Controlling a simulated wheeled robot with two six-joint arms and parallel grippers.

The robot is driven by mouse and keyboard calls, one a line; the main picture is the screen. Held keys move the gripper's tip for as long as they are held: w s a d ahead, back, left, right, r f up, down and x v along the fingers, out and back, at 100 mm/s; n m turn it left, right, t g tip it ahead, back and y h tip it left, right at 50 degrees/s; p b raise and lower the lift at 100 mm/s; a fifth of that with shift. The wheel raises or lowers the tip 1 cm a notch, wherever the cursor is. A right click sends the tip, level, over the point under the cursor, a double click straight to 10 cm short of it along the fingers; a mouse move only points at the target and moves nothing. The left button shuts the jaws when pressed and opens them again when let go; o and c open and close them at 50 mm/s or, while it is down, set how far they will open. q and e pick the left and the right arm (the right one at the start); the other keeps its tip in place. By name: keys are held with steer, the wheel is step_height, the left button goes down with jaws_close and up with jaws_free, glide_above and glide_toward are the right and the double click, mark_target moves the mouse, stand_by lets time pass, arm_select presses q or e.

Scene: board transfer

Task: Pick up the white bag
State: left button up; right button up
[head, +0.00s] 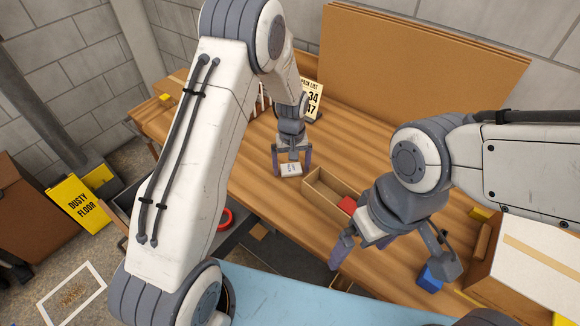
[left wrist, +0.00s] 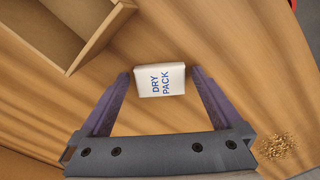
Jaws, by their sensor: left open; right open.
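The white bag (head: 291,170) lies on the wooden table in the head view, left of the open wooden box. In the left wrist view the bag (left wrist: 160,80) shows blue "DRY PACK" lettering. My left gripper (head: 292,168) is open over the bag, with one finger on each side of it. In the left wrist view my left gripper (left wrist: 160,85) has a small gap to the bag on both sides. My right gripper (head: 395,262) is open and empty near the table's front edge.
A wooden box (head: 322,203) with a red block (head: 348,204) inside stands right of the bag. A blue block (head: 430,279) lies by my right gripper. A "PACK LIST" sign (head: 313,99) stands behind. Grainy debris (left wrist: 277,146) lies near the bag.

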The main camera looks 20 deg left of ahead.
mark_target(294, 170)
arm_select(q)
steer(key=shift+f, duration=0.1)
steer(key=shift+c, duration=0.3)
steer(key=c, duration=1.1)
steer(key=shift+w+r+b, duration=0.1)
steer(key=shift+r+b, duration=0.25)
steer(key=shift+r, duration=0.35)
steer(key=r, duration=0.1)
steer(key=r+b, duration=0.1)
steer(key=r, duration=0.1)
steer(key=shift+d, duration=0.35)
steer(key=d+r+b, duration=0.1)
steer(key=d+r, duration=0.2)
steer(key=d, duration=0.2)
steer(key=s+d+r+b, duration=0.1)
steer(key=d+r, duration=0.2)
steer(key=d, duration=0.3)
steer(key=shift+r, duration=0.3)
